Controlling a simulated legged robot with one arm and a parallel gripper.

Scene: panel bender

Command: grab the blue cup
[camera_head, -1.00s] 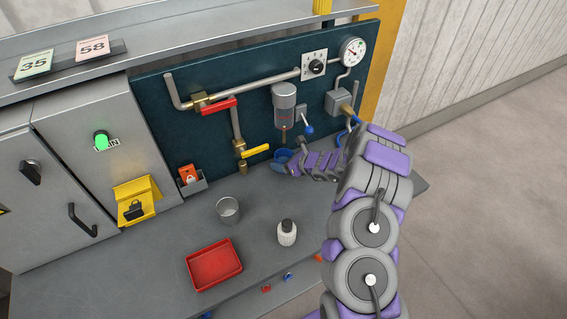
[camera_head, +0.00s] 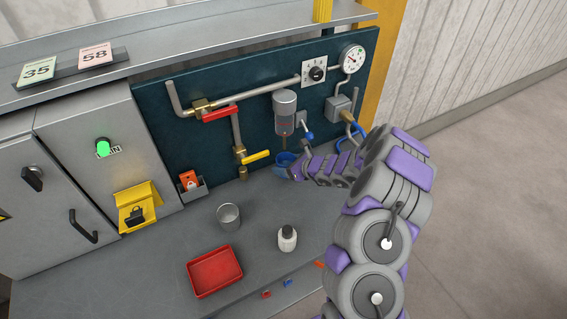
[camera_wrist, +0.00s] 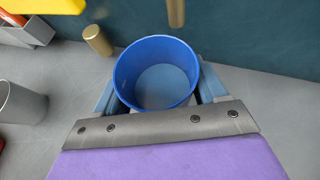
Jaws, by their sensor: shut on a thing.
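The blue cup (camera_wrist: 157,50) is upright in the wrist view, its open mouth facing the camera. My gripper (camera_wrist: 155,95) is shut on it, with one finger on each side of its wall. The lower part of the cup is hidden by my gripper. In the head view the blue cup (camera_head: 284,160) is small and partly covered by my gripper (camera_head: 292,170), near the foot of the dark teal panel. I cannot tell whether the cup touches the bench.
The teal panel (camera_head: 180,135) with pipes, a yellow lever (camera_head: 256,157) and a grey cylinder (camera_head: 286,112) stands close behind the cup. A metal cup (camera_head: 228,217), a white bottle (camera_head: 287,238) and a red tray (camera_head: 214,270) stand on the bench to the front.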

